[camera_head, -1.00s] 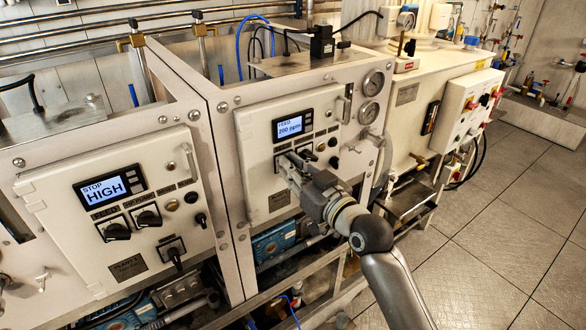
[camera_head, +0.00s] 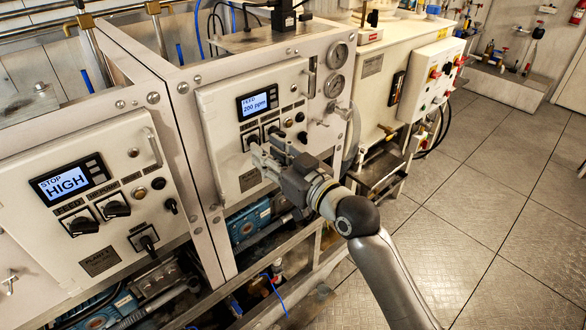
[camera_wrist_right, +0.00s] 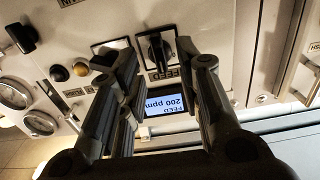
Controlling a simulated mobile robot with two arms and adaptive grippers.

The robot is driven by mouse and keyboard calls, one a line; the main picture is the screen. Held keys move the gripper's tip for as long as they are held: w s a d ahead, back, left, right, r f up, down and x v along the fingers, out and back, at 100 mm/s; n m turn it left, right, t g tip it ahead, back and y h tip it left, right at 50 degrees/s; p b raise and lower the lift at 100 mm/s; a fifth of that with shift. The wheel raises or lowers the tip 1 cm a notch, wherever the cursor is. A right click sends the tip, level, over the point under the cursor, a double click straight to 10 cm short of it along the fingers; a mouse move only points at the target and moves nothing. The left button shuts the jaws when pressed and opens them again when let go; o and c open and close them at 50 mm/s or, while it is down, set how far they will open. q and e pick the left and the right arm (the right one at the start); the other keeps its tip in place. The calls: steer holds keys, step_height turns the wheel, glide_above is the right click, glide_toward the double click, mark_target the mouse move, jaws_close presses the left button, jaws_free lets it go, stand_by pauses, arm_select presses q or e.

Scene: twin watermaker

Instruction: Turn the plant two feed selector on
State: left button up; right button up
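The plant two panel is the white right-hand panel (camera_head: 213,110), with a lit display (camera_head: 257,104) reading 200 ppm. Its feed selector (camera_head: 250,138) is a black knob below the display, partly covered by my gripper in the head view. In the right wrist view the selector (camera_wrist_right: 157,48) shows beside an upside-down FEED label, between and beyond my fingertips. My right gripper (camera_head: 265,146) is open in front of it, one finger on either side; it also shows in the right wrist view (camera_wrist_right: 164,64). I cannot tell whether the fingers touch the knob. My left gripper is not in view.
A similar panel (camera_head: 40,215) at the left has a display reading STOP HIGH and several black knobs. A second selector (camera_wrist_right: 110,45) sits close beside the feed selector. Gauges (camera_head: 336,85) and a panel handle (camera_head: 311,78) are nearby. Open tiled floor (camera_head: 480,220) lies right.

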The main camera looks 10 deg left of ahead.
steer(key=v, duration=0.8)
steer(key=shift+s+d, duration=0.25)
